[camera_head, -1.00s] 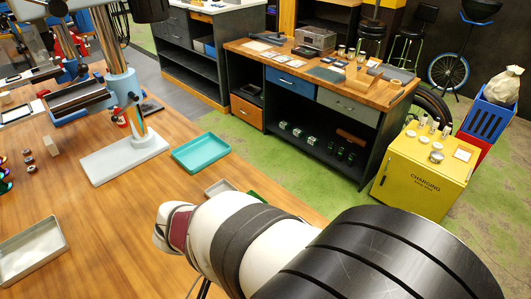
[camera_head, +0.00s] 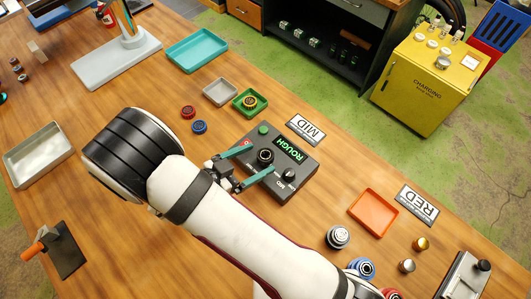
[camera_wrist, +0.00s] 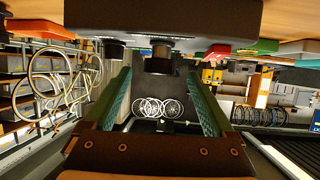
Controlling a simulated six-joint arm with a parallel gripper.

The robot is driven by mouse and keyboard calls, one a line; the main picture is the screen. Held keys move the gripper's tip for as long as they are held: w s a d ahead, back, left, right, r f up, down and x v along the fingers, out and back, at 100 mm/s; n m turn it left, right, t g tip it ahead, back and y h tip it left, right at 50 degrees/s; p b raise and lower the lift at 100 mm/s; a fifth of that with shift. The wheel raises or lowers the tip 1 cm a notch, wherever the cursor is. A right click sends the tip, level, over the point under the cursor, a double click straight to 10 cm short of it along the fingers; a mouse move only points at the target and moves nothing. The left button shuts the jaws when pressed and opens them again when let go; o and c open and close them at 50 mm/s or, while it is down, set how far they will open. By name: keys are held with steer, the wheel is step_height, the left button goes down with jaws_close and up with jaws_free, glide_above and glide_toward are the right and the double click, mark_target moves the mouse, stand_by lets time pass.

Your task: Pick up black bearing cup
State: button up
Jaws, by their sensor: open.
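A round black bearing cup (camera_head: 265,156) sits on top of the dark grey machine (camera_head: 301,190) with the green ROUGH display. My gripper (camera_head: 261,158) is open, with one teal finger on each side of the cup. The wrist view is upside down; there the cup (camera_wrist: 158,65) shows between the tips of my open gripper (camera_wrist: 160,75). I cannot tell whether either finger touches it. The cup's lower part is hard to make out.
A green tray (camera_head: 239,109) with a ringed part, a small grey tray (camera_head: 220,92), and red (camera_head: 188,112) and blue (camera_head: 199,127) cups lie behind. An orange tray (camera_head: 373,212) is at right.

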mark_target(261, 159)
steer(key=shift+x, duration=1)
jaws_close()
steer(key=shift+r, duration=0.1)
step_height(261, 159, up, 4)
steer(key=shift+d+r, duration=0.2)
steer(key=s+d+r, duration=0.2)
steer(key=d+r, duration=0.4)
steer(key=d, duration=0.5)
steer(key=shift+s+r, duration=0.25)
